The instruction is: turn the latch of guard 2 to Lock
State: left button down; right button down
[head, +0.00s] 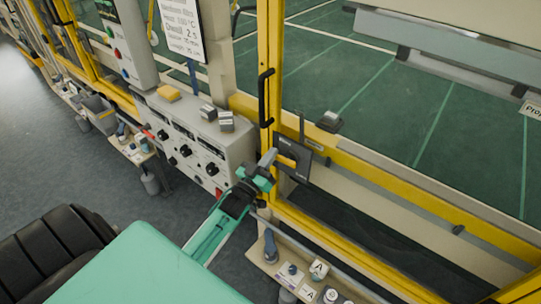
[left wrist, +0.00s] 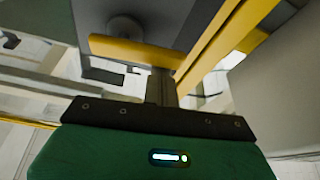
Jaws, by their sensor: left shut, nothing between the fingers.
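The guard latch is a dark plate (head: 297,167) with a yellow handle (head: 286,161), on the yellow guard frame right of the control box. No guard number or Lock mark is readable. My right gripper is not in view.
A grey control box (head: 190,135) with black knobs stands just left of the latch. A black door handle (head: 265,97) is above it on the yellow post. A shelf with small labelled items (head: 300,278) is below. Green floor shows behind the guard.

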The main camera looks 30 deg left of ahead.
pick_arm(q)
jog(key=d+f+n+g+y+p, duration=0.3)
jog(key=f+n+g+y+p, duration=0.1)
jog(key=n, duration=1.4)
jog(key=shift+f+y, duration=0.6)
jog(key=shift+f, duration=0.3)
jog(key=shift+s+d+f, duration=0.1)
jog(key=shift+s, duration=0.05)
